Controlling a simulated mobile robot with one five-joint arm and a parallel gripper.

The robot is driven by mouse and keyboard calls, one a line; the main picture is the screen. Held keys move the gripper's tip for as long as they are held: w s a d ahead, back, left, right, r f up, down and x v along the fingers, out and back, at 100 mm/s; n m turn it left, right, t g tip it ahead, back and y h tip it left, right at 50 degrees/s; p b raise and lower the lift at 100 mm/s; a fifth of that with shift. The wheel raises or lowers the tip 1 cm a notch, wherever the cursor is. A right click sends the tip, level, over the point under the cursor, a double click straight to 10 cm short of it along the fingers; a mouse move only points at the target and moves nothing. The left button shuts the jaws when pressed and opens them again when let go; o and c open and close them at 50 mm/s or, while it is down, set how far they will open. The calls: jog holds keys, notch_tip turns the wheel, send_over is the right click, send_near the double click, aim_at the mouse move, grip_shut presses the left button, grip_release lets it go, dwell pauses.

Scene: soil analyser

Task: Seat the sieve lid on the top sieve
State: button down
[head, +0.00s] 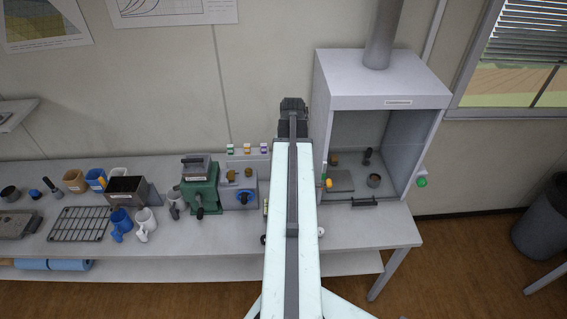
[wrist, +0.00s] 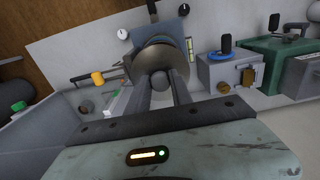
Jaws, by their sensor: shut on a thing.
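In the wrist view, my gripper (wrist: 165,88) is shut on a round, dark brownish-grey piece that looks like the sieve lid (wrist: 145,65). The fingers close around its knob, and the disc shows beyond the fingertips. A blue-grey apparatus (wrist: 174,27) with round knobs at its sides shows directly behind the disc. The top sieve is not clearly visible, as the disc and fingers cover that spot. I cannot tell whether the lid touches anything beneath it. In the head view, my arm hides the gripper, the lid and most of the apparatus.
A fume hood (head: 388,88) stands right of my arm, with small items inside. A green machine (head: 201,187) and a grey-blue unit (head: 239,191) stand left of it. Cups, a wire rack (head: 80,224) and a dark box fill the bench's left. Some front bench surface is clear.

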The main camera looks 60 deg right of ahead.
jog(key=shift+w, duration=0.15)
jog(key=shift+w+a, duration=0.1)
jog(key=shift+f+b, duration=0.4)
notch_tip(320, 180, down, 3)
jog(key=b, duration=0.3)
jog(key=shift+f, duration=0.2)
jog(key=shift+f+b, duration=0.1)
jog(key=shift+b, duration=0.2)
jog(key=shift+f+b, duration=0.35)
jog(key=shift+f+b, duration=0.4)
